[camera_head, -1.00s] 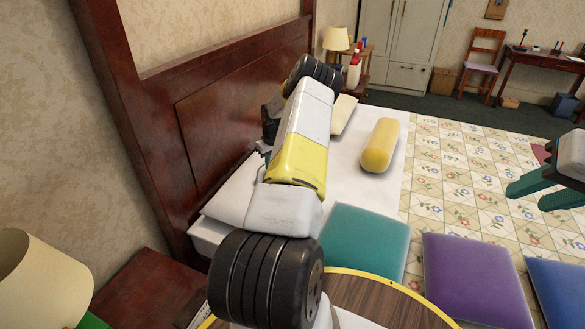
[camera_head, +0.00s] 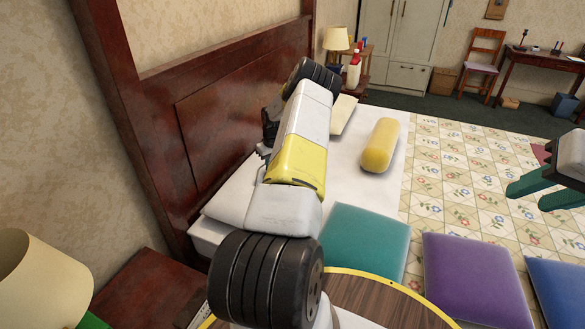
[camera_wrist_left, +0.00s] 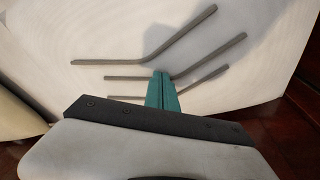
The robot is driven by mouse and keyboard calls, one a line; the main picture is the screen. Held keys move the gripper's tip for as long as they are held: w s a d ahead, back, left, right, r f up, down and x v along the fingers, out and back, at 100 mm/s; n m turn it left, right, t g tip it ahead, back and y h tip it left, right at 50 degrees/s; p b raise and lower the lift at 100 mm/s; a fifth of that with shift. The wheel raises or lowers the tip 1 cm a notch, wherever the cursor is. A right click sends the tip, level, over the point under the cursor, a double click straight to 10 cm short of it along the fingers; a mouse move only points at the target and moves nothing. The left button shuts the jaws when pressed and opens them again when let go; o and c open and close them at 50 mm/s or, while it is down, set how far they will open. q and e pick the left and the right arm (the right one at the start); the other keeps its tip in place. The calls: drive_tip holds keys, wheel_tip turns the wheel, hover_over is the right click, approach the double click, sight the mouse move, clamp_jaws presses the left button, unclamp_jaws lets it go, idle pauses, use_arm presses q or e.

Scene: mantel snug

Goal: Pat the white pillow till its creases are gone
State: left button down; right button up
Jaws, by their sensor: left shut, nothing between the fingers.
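The white pillow (camera_wrist_left: 240,45) fills most of the left wrist view, with three bent dark grey creases (camera_wrist_left: 108,62) across it. My left gripper (camera_wrist_left: 161,76) is shut and empty, its teal fingers over the middle of the creases. They hide parts of the two lower creases. I cannot tell whether the fingertips touch the pillow. My right gripper (camera_head: 529,197) is open and empty at the right edge, over the bed.
The dark red headboard (camera_head: 225,100) rises close beside my left arm. A yellow bolster (camera_head: 380,146) and a pale pillow (camera_head: 341,117) lie farther along the bed. Teal (camera_head: 364,240), purple (camera_head: 475,280) and blue (camera_head: 560,290) cushions lie in front.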

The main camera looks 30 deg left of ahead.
use_arm(q)
drive_tip(key=shift+f, duration=0.2)
drive_tip(key=shift+r, duration=0.1)
drive_tip(key=shift+r, duration=1.95)
drive_tip(key=shift+f, duration=0.15)
drive_tip(key=shift+f, duration=1.85)
drive_tip(key=shift+r, duration=2)
